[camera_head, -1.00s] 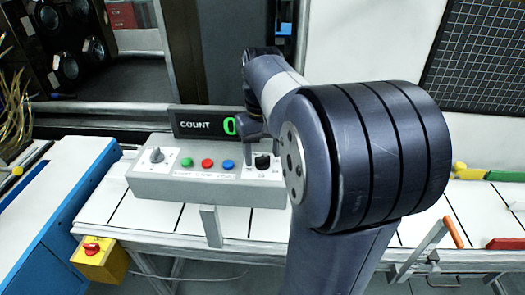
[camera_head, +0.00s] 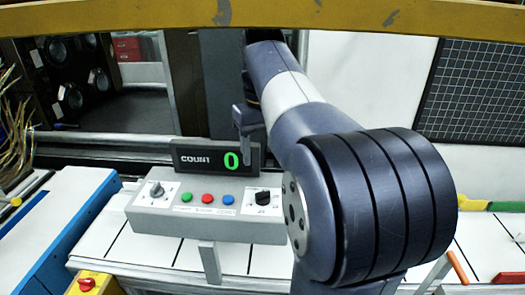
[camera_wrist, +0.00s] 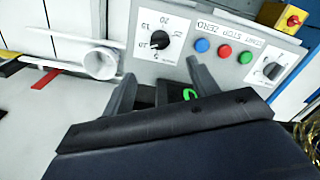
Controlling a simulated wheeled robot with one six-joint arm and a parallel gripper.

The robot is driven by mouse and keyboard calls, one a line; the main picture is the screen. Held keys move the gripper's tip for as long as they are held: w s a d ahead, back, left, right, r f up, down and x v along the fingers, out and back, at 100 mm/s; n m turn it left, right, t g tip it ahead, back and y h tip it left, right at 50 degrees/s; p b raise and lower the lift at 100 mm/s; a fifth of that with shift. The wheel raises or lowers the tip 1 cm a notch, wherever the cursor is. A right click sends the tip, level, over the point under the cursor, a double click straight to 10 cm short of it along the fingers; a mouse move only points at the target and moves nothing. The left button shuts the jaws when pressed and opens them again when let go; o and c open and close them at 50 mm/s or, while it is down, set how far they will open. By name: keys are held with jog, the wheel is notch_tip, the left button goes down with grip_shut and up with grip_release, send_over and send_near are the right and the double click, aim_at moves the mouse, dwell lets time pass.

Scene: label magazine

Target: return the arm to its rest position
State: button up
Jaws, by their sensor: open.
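My gripper (camera_head: 245,148) hangs over the back right of the grey control box (camera_head: 150,221), in front of the display's right end in the head view. In the wrist view my gripper (camera_wrist: 160,85) has its two fingers apart with nothing between them. The black dial (camera_head: 263,198) on the box is uncovered and clear of the fingers; it also shows in the wrist view (camera_wrist: 160,40). My upper arm fills the right of the head view and hides the box's right end.
The COUNT display (camera_head: 190,159) reads a green 0. Green, red (camera_head: 208,198) and blue buttons and a left dial (camera_head: 156,190) are on the box. A yellow beam (camera_head: 130,18) crosses the top of the view. A blue-edged table (camera_head: 75,235) stands left.

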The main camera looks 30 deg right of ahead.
aim_at(263, 192)
notch_tip(263, 192, down, 11)
jog(key=shift+r, duration=0.15)
jog(key=shift+b, duration=0.3)
dwell(0.3)
